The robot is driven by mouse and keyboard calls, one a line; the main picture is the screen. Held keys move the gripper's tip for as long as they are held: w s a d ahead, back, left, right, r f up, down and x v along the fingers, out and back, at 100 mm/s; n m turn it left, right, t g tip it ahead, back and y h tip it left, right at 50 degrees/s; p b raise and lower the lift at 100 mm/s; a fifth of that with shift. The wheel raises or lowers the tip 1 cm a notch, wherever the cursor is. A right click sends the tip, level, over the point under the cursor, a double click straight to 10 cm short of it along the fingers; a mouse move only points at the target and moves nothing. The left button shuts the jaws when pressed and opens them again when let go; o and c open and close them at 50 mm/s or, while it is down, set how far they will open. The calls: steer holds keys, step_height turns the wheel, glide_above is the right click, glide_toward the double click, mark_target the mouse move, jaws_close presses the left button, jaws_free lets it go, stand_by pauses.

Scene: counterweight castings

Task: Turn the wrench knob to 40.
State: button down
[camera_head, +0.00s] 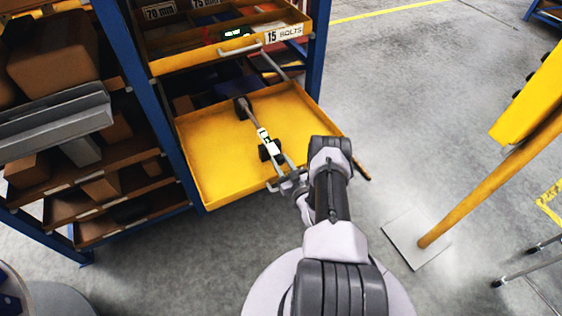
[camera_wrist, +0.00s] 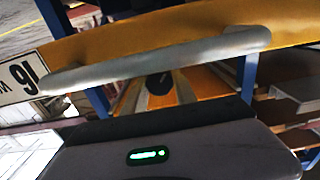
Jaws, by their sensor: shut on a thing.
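The pulled-out lower yellow drawer (camera_head: 205,150) holds a long tool (camera_head: 254,121) that looks like the wrench. It has dark round parts and a pale patch with green on it; its knob and any numbers are too small to tell. My gripper (camera_head: 287,182) is at the front edge of this drawer, shut on what appears to be the drawer's handle. In the wrist view the pale bar handle (camera_wrist: 160,62) runs close across the picture, with an upside-down label (camera_wrist: 20,78) starting with 16. The jaws' contact is hidden.
An upper yellow drawer (camera_head: 185,62) labelled 15 BOLTS stands partly open above. Shelves with boxes (camera_head: 55,50) fill the left. A yellow post on a pale base plate (camera_head: 412,238) stands at right. Grey floor (camera_head: 410,95) is clear between.

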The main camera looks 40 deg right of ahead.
steer(key=shift+n, duration=1.5)
steer(key=c, duration=1)
jaws_free()
steer(key=p+v, duration=0.4)
steer(key=v, duration=1.3)
steer(key=shift+s, duration=0.25)
steer(key=shift+f, duration=0.1)
